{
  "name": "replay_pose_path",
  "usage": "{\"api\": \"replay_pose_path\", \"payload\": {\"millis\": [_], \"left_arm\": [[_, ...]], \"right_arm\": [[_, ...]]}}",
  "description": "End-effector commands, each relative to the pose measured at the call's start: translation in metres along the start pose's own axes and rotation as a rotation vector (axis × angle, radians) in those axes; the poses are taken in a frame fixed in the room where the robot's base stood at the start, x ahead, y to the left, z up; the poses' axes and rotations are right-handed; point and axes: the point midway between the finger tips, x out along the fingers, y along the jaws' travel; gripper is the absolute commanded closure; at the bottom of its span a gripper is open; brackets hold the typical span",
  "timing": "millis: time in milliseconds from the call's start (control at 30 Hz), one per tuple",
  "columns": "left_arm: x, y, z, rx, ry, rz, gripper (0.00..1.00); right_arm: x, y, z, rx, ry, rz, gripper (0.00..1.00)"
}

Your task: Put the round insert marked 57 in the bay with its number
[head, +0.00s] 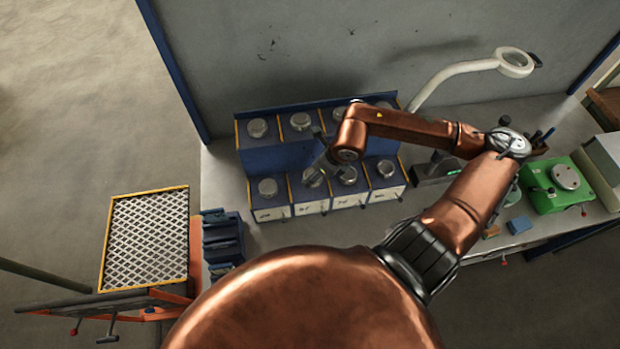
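A dark blue two-level rack (290,152) stands on the bench against the wall, divided into bays by yellow strips. White labels (268,214) line the rack's lower front. Their marks are too small to read, so I cannot tell which insert is 57. My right gripper (318,158) is over the rack, just above the second lower insert (313,178). Its fingers are small and dark; contact and opening are unclear. My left gripper is out of view.
A magnifier lamp (470,72) arches behind the rack's right side. A green device (558,186) and a blue block (519,224) are on the bench at right. Dark bins (222,238) and an orange cart with a mesh tray (148,240) stand at left.

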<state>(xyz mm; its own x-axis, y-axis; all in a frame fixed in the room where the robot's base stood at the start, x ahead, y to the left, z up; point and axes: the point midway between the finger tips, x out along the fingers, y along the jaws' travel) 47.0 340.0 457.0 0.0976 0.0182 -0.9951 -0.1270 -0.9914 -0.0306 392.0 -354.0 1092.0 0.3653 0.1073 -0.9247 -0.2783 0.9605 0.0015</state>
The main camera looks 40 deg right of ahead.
Motion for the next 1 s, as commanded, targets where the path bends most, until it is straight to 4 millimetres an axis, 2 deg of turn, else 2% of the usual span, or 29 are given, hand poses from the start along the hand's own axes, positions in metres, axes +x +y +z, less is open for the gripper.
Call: {"api": "replay_pose_path", "payload": {"millis": [33,300,533,967,1000], "left_arm": [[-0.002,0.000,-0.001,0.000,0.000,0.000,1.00],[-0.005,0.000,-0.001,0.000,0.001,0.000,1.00],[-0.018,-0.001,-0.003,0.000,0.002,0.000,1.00],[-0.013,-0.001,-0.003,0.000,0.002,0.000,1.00],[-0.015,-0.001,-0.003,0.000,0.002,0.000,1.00]], "right_arm": [[0.005,0.000,0.005,0.000,-0.007,0.002,1.00],[0.026,-0.003,0.011,0.000,-0.005,0.002,1.00],[0.050,-0.003,0.000,0.000,-0.003,0.001,1.00],[0.057,-0.003,-0.003,-0.002,-0.004,-0.001,1.00],[0.057,-0.003,-0.004,-0.001,0.000,-0.001,0.53]]}}
